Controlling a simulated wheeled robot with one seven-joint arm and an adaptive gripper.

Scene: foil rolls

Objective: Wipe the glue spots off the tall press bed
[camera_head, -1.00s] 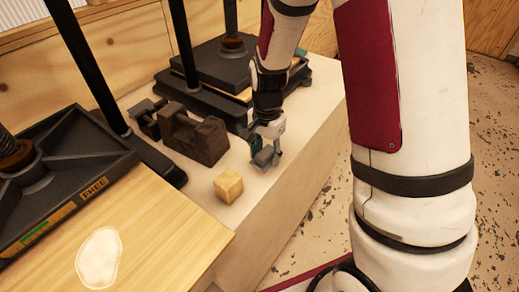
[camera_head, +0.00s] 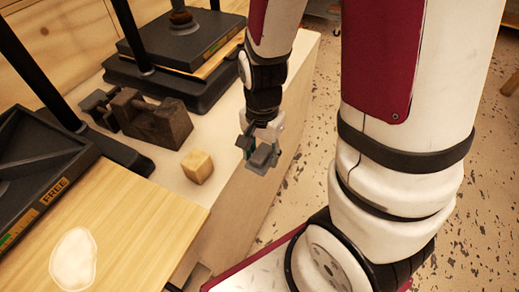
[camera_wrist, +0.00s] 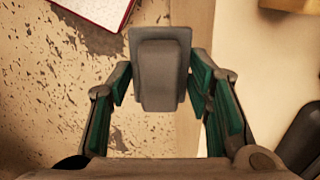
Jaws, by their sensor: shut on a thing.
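A pale glue spot (camera_head: 73,260) lies on a light wooden bed (camera_head: 140,210) at the lower left of the head view. The bed stands before a dark press with a FREE label (camera_head: 52,192). My gripper (camera_head: 262,153) is shut on a grey block-like wiper (camera_head: 262,160), right of the wooden bed and near the bench's front edge. In the wrist view the wiper (camera_wrist: 160,72) sits between the green finger pads, with the floor and bench edge behind it. Its wiping face cannot be made out.
A small wooden cube (camera_head: 197,166) and a dark brown notched block (camera_head: 150,118) sit on the pale bench (camera_head: 225,195). A second dark press (camera_head: 165,85) stands at the back. Speckled floor (camera_head: 320,125) lies open right of the bench.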

